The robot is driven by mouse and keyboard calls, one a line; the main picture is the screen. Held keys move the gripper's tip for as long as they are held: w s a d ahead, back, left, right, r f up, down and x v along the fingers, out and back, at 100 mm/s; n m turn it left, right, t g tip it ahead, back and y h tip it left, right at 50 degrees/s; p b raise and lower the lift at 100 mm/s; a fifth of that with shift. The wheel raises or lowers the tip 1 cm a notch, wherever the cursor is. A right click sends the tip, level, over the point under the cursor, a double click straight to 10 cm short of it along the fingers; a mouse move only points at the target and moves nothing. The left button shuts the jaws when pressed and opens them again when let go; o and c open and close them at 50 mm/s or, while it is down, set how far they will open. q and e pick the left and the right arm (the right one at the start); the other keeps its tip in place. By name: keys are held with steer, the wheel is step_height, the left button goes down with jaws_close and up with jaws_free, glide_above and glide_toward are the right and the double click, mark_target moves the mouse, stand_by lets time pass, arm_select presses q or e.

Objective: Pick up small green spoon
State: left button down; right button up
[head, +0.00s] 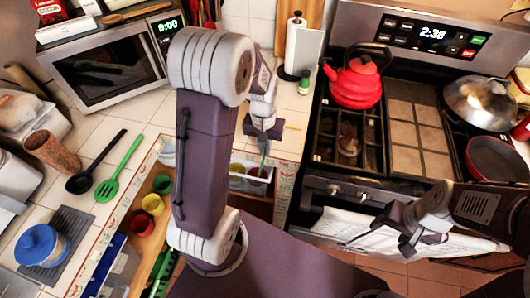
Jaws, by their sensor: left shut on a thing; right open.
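My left gripper (264,129) is over the counter's front edge, above a white-walled open container. It is shut on a thin green handle (264,153), which looks like the small green spoon. The handle points down toward the container, and its lower end is small and hard to make out. I cannot tell if it touches the container or the cups in it. My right gripper (408,241) is open and empty, in front of the oven door near a hanging white towel.
A larger green slotted turner (119,169) and a black ladle (95,162) lie on the left counter.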

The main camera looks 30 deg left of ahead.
arm_select(q)
steer(key=d+r, duration=0.6)
steer(key=d, duration=0.5)
steer(key=shift+w+d+r, duration=0.3)
steer(key=shift+w+r, duration=0.05)
